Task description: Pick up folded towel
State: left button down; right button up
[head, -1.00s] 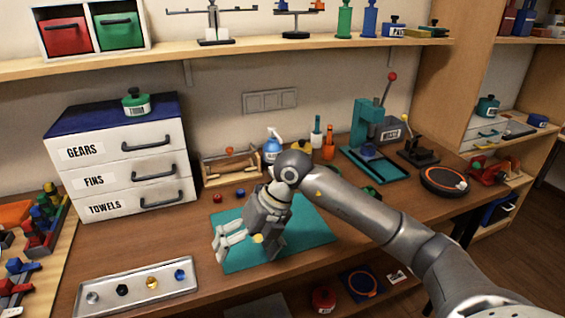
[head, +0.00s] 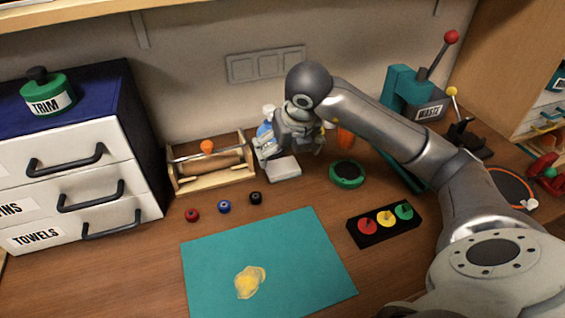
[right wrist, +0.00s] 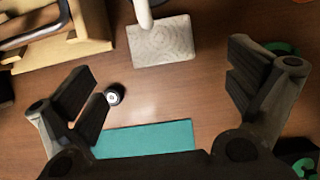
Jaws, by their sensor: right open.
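A pale grey flat block that looks like the folded towel (head: 284,168) lies on the wooden bench, behind the teal mat. In the right wrist view the towel (right wrist: 162,45) shows a woven-looking top, and a white rod-like part overlaps its far edge. My right gripper (head: 290,140) is above and behind the towel in the head view, partly hiding what stands there. In the right wrist view the right gripper (right wrist: 165,78) is wide open and empty, with one finger on each side of the towel's line, apart from it. My left gripper is out of view.
A wooden rack (head: 212,168) stands left of the towel and a blue spray bottle (head: 265,132) behind it. A green round item (head: 346,173) is to the right. Small red, blue and black pieces lie in front. The teal mat (head: 310,250) bears a yellow patch (head: 250,281).

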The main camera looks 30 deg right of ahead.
aim_at(284, 168)
jog(key=shift+x, duration=1)
jog(key=x, duration=0.3)
jog(key=p+x, duration=0.1)
jog(key=x, duration=0.1)
jog(key=shift+s+f, duration=0.15)
jog(key=shift+s, duration=0.2)
jog(key=shift+w+f, duration=0.25)
jog(key=shift+f, duration=0.15)
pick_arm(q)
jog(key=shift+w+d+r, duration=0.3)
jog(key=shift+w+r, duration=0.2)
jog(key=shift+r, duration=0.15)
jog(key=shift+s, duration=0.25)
pick_arm(e)
jog(key=c, duration=0.9)
